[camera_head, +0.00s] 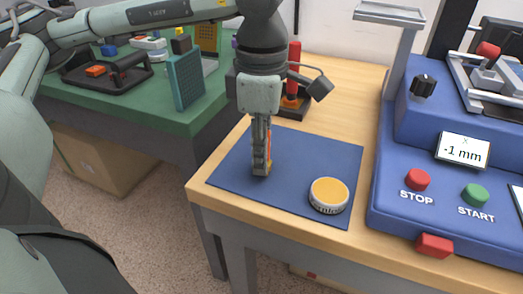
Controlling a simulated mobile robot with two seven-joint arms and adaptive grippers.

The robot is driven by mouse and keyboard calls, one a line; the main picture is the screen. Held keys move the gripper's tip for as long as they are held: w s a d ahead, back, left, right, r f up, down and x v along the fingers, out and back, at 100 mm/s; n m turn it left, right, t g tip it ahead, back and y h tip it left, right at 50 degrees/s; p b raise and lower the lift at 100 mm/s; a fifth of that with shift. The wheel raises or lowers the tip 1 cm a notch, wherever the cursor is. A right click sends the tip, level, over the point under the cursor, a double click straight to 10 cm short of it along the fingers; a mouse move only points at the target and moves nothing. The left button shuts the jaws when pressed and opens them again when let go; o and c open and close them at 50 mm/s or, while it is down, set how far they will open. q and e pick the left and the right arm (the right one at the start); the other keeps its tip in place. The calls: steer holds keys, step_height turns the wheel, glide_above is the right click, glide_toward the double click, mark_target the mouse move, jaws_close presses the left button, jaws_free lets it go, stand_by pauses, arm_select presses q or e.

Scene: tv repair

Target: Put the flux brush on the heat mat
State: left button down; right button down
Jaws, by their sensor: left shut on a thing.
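My left gripper (261,168) points straight down over the left part of the blue heat mat (225,176). Its fingers are shut on a slim thing that shows as an orange strip (269,142) along their right side. I take this to be the flux brush, mostly hidden by the fingers. The fingertips are at or just above the mat; I cannot tell whether the brush touches it. My right gripper is not in view.
A round tin with a yellow lid (329,194) stands on the mat's right front part. A red-handled tool (293,85) stands behind the mat. A blue machine (393,199) with buttons fills the right. A green bench (165,122) with tools is at left.

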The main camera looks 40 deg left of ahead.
arm_select(q)
steer(key=shift+f, duration=0.1)
steer(key=shift+f, duration=0.1)
steer(key=c, duration=1.4)
jaws_free()
steer(key=shift+c, duration=0.2)
steer(key=shift+o, duration=0.4)
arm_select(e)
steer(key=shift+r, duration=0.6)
arm_select(q)
steer(key=shift+r, duration=0.55)
step_height(320, 180, up, 10)
steer(key=shift+d, duration=0.1)
steer(key=shift+r, duration=0.65)
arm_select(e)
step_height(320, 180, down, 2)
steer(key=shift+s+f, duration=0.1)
